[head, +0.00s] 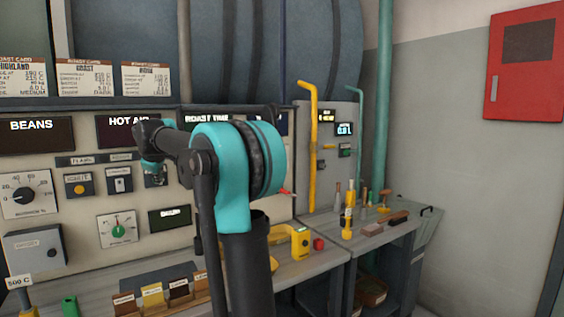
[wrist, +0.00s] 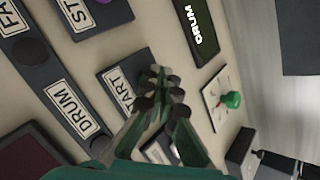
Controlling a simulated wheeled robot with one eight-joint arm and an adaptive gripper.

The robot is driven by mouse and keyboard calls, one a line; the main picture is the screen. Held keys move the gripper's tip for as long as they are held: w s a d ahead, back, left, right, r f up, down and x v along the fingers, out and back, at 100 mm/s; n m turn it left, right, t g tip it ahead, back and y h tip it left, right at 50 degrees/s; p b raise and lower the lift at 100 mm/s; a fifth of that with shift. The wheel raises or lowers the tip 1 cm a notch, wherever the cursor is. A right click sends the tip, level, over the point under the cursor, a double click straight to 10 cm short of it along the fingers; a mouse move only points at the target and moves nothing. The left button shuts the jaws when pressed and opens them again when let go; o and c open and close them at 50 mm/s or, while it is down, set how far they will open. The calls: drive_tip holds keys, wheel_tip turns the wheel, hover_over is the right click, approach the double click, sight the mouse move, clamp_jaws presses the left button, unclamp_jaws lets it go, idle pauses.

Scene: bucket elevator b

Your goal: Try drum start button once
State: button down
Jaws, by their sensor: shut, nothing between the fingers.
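In the wrist view, the plate lettered "TART" (wrist: 117,88), its first letter cut off by my gripper, sits beside the "DRUM" strip (wrist: 67,108). My gripper (wrist: 160,85) is shut and empty, with its fingertips over the start plate. They cover the place of its button, so I cannot tell whether they touch it. In the head view, my gripper (head: 152,168) is small and partly hidden by my wrist, in front of the control panel.
A dark "DRUM" display (wrist: 196,28) and a green knob (wrist: 231,100) are to the right. A workbench with tools (head: 375,232) stands right of the panel.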

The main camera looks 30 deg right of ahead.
drive_tip(key=s, duration=0.6)
idle(0.5)
idle(0.7)
